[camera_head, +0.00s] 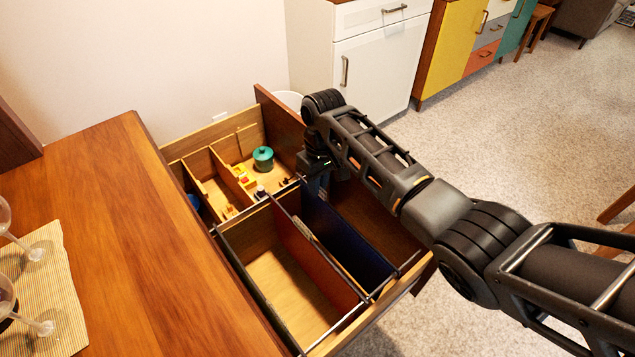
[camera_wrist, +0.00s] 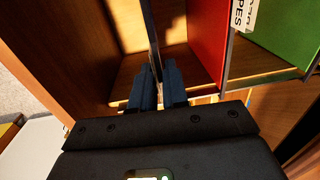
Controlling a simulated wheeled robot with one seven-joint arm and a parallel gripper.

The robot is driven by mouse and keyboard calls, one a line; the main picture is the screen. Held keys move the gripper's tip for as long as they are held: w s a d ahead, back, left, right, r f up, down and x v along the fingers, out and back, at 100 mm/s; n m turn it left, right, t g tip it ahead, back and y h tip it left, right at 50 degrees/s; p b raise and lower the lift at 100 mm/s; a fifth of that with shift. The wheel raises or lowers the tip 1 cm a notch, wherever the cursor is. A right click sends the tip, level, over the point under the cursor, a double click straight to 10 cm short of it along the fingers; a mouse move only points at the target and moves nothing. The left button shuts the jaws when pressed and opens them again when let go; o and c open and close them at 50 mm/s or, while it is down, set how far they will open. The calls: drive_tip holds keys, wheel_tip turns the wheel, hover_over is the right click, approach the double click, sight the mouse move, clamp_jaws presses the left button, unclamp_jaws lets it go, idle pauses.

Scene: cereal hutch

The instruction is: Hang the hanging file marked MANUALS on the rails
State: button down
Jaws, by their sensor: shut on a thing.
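My gripper (camera_head: 318,186) is at the drawer's far right part, shut on the dark blue hanging file (camera_head: 340,243). In the wrist view my fingers (camera_wrist: 160,78) close on the file's thin edge (camera_wrist: 153,38), seen nearly edge-on. No MANUALS marking is readable. The blue file hangs down inside the drawer beside a red file (camera_head: 300,252), with its top bar near rail height. I cannot tell whether its hooks rest on the rails. The near rail (camera_head: 342,324) runs along the drawer's near end. The red file also shows in the wrist view (camera_wrist: 207,40).
The drawer's far compartments hold a green pot (camera_head: 263,157) and small items. The wooden top (camera_head: 130,230) is at left, with glasses on a striped mat (camera_head: 55,280). The drawer's right side has open space.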

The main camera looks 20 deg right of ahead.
drive_tip(key=shift+f, duration=0.45)
drive_tip(key=c, duration=1.1)
unclamp_jaws()
drive_tip(key=shift+o, duration=1.8)
drive_tip(key=shift+r, duration=0.1)
drive_tip(key=shift+d+r+p, duration=0.15)
drive_tip(key=shift+r+p, duration=2.1)
drive_tip(key=shift+r, duration=0.2)
